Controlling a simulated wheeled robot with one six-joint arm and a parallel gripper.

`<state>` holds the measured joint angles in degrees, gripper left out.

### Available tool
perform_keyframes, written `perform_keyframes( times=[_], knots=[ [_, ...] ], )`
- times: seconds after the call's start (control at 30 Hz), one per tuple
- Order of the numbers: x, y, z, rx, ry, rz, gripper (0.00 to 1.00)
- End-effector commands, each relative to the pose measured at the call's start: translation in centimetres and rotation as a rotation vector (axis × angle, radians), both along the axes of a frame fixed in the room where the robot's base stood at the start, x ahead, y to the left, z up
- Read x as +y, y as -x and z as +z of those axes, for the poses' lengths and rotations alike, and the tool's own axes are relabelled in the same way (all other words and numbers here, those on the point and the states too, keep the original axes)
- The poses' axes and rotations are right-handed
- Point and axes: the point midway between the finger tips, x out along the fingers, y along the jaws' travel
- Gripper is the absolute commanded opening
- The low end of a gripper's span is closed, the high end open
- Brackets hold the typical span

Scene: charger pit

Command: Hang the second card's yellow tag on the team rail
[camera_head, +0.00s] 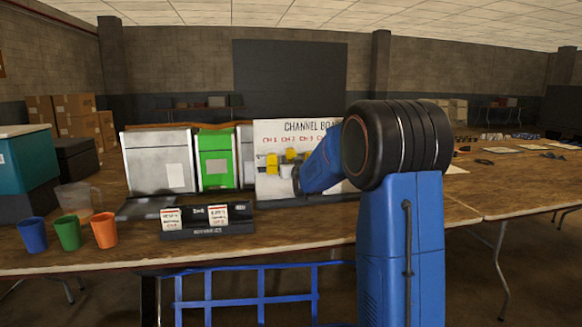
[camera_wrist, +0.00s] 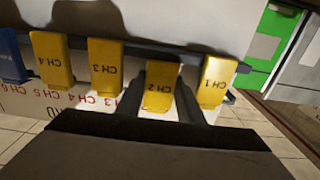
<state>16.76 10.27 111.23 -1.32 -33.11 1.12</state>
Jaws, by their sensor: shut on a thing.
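My gripper (camera_wrist: 158,100) is shut on the yellow CH 2 tag (camera_wrist: 158,86), with one dark finger on each side of it. The tag is in line with the yellow CH 1 tag (camera_wrist: 214,82), CH 3 tag (camera_wrist: 105,65) and CH 4 tag (camera_wrist: 52,60) in front of the white channel board (camera_head: 268,135). I cannot tell whether the CH 2 tag still touches its hook. Two white cards, the left card (camera_head: 171,219) and the right card (camera_head: 218,215), stand in a black holder (camera_head: 208,234); their print is too small to read. I cannot single out the team rail.
A blue tag (camera_wrist: 12,57) hangs beside CH 4. Blue (camera_head: 33,235), green (camera_head: 68,233) and orange (camera_head: 104,230) cups and a clear jug (camera_head: 78,196) stand at the left. Grey and green panels (camera_head: 215,160) stand left of the board. My arm hides the board's right part.

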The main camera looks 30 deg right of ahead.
Motion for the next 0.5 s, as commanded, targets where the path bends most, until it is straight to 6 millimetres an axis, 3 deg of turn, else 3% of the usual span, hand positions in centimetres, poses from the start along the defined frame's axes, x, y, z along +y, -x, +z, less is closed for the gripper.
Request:
perform_keyframes(
  times=[0.5],
  knots=[
    [0.8,2.7,0.0,0.000,0.000,0.000,0.14]
  ],
)
